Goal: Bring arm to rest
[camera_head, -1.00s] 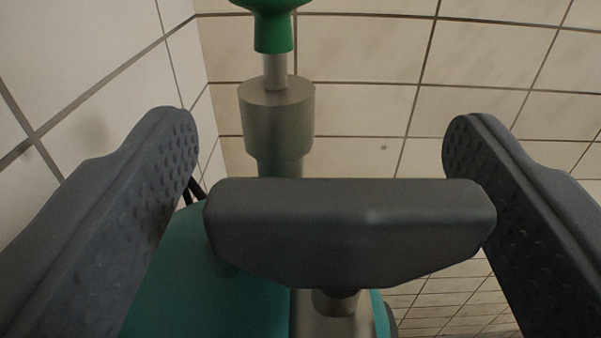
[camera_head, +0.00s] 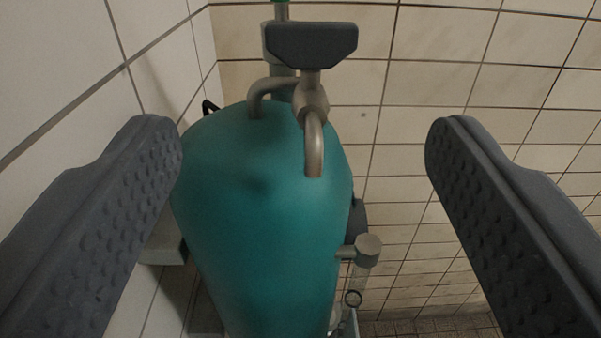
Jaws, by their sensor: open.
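My gripper (camera_head: 303,150) is open, with one dark grey, dimpled finger at the left and one at the right of the view. Nothing is held between the fingers. Beyond the gap stands a teal tank (camera_head: 262,215) with bent metal pipes on its top. A dark grey handle (camera_head: 311,45) sits on a metal valve (camera_head: 310,100) above the tank, apart from both fingers. The rest of my arm is not in view.
White tiled wall (camera_head: 70,60) runs close at the left, and beige tiled wall (camera_head: 440,70) stands behind. A small metal fitting (camera_head: 367,250) sticks out at the tank's right side. A tiled floor (camera_head: 430,326) shows at the bottom right.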

